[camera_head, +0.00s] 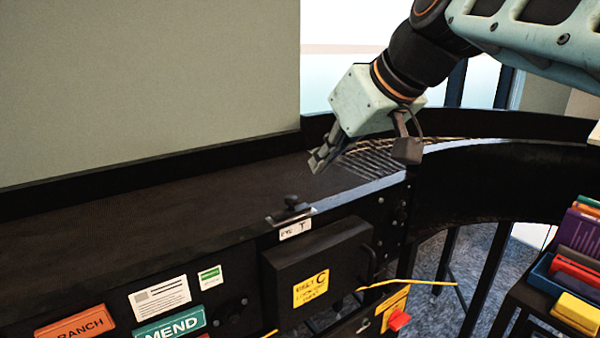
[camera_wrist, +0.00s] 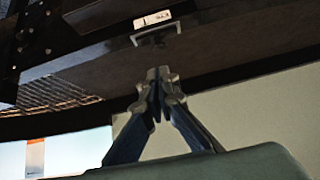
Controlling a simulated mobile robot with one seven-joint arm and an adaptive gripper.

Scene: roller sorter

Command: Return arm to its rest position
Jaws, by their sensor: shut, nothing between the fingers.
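My gripper (camera_head: 322,160) hangs at the end of my arm above the black conveyor, near where the flat belt meets the curved roller section. Its fingers point down and to the left in the head view. In the wrist view my gripper (camera_wrist: 160,76) shows its fingertips together with nothing between them. A small black knob on a metal plate (camera_head: 291,210) sits at the conveyor's front edge, below and left of the fingers and apart from them.
The black belt (camera_head: 150,205) is bare. Below it are a black box (camera_head: 320,262) with a yellow note, and signs reading MEND (camera_head: 170,326) and "RANCH" (camera_head: 75,325). A red knob (camera_head: 399,320) stands out at the front. A blue bin (camera_head: 545,275) with colored items stands at right.

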